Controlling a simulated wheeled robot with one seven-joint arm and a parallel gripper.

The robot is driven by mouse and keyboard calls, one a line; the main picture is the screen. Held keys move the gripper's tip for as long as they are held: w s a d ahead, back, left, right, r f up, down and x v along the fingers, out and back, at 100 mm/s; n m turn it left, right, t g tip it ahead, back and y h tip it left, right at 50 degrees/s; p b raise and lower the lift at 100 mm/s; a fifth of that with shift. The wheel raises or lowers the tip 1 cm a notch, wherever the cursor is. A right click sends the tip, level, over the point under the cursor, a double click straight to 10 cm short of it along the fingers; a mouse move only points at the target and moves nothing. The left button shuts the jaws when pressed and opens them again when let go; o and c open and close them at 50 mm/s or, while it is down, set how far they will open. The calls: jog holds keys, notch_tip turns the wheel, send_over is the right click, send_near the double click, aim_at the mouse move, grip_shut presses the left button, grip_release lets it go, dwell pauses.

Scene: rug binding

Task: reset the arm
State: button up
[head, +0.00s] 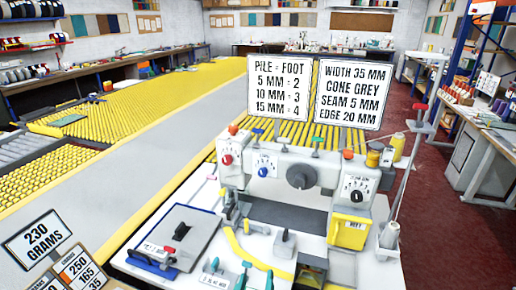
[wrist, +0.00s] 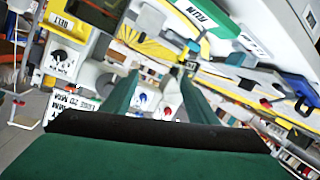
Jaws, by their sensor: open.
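My gripper (wrist: 158,73) shows in the wrist view, with two green fingers spread apart and no object held between them. Behind the fingers, the wrist view is tilted and shows the binding machine's dials and signs, including a blue knob and a red knob. My gripper and arm do not show in the head view. There, the grey-white binding machine (head: 300,172) stands on a white table, with red, blue and dark knobs on its front.
Two signs (head: 280,92) (head: 352,95) stand behind the machine. A grey flat plate (head: 185,235) with a black handle lies at the table's left. A thread stand (head: 405,180) rises at its right. Yellow roller tables (head: 130,100) fill the left. Red floor (head: 450,240) is open at right.

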jog(key=s+f+y, duration=0.1)
jog(key=s+f, duration=0.4)
jog(key=s, duration=0.3)
jog(key=s+f+y, duration=0.1)
jog(key=s+f, duration=0.5)
jog(key=s, duration=0.3)
jog(key=s+r+m, duration=0.1)
jog(key=s+m, duration=0.1)
jog(key=s, duration=1.4)
jog(key=shift+s+d+r, duration=0.25)
jog(key=shift+d+r, duration=0.05)
jog(key=shift+r, duration=0.1)
jog(key=c, duration=0.6)
jog(key=shift+o, duration=0.2)
jog(key=shift+a, duration=0.15)
